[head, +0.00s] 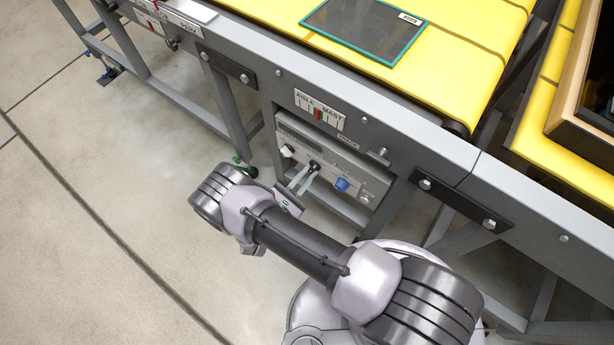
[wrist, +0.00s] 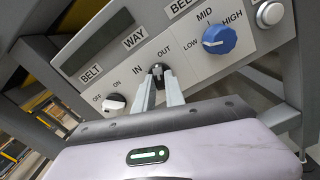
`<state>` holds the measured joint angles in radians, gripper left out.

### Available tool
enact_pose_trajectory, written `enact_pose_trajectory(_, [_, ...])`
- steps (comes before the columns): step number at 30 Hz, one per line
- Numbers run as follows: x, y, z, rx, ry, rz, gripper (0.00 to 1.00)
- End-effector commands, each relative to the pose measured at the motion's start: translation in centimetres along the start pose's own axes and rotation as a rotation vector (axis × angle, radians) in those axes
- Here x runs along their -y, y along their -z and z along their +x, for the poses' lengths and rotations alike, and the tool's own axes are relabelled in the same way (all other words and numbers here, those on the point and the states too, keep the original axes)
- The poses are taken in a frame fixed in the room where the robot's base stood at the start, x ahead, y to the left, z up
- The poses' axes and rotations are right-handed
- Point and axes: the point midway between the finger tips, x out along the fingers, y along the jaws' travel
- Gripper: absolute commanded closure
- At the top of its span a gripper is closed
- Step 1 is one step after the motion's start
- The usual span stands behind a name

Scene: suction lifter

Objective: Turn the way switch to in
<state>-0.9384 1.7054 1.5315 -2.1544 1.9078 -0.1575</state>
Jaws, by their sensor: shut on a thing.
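The way switch (wrist: 157,69) is a small dark knob on the grey control panel (wrist: 122,60), between the printed words IN and OUT. In the head view the way switch (head: 315,165) sits near the middle of the panel (head: 350,170). My gripper (wrist: 160,80) reaches up to it, with one light grey finger on each side, and is shut on the knob. The fingers also show in the head view (head: 309,172). The fingers partly cover the switch, and I cannot tell for certain which word it points to.
A white BELT knob (wrist: 114,104) with OFF and ON is left of the way switch. A blue knob (wrist: 219,39) marked LOW, MID, HIGH is to its right. The yellow conveyor (head: 440,85) above carries a green-edged dark pane (head: 365,28).

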Motion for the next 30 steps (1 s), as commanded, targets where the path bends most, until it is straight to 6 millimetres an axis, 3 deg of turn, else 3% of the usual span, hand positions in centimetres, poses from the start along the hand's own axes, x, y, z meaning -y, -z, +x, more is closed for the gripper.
enact_pose_trajectory(30, [0.15, 0.07, -0.03, -0.002, -0.002, -0.930, 1.00])
